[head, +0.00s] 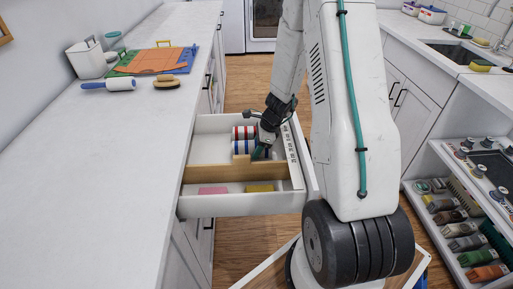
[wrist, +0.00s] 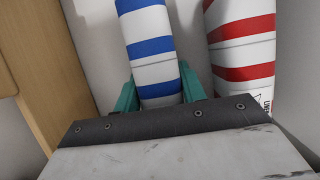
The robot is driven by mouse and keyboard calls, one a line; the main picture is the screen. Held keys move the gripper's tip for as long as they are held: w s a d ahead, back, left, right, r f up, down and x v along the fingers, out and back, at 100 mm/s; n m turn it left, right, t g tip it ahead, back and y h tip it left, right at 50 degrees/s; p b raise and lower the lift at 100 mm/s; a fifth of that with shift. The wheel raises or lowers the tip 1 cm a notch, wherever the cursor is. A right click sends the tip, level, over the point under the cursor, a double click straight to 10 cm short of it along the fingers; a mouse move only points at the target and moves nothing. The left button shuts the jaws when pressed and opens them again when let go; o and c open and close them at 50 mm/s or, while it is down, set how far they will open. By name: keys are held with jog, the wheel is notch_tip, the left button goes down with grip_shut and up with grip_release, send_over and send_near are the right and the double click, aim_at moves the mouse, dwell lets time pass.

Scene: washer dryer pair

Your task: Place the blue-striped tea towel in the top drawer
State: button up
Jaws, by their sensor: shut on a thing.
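The blue-striped tea towel (head: 242,148) is a white roll with blue bands, lying in the rear compartment of the open drawer (head: 215,206). In the wrist view the towel (wrist: 150,45) runs between the teal fingers of my gripper (wrist: 158,92), which is shut on its near end. In the head view my gripper (head: 261,152) reaches down into the drawer at the towel's right end. The fingertips are partly hidden there. Whether the towel touches the drawer floor is unclear.
A red-striped roll (head: 244,131) lies right beside the blue-striped one, also seen in the wrist view (wrist: 242,60). A wooden divider (head: 225,173) separates them from a pink sponge (head: 213,190) and a yellow sponge (head: 261,188). The white counter (head: 145,130) stands left.

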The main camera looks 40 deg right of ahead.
jog(key=shift+f, duration=0.15)
jog(key=o, duration=1.1)
jog(key=shift+r, duration=0.2)
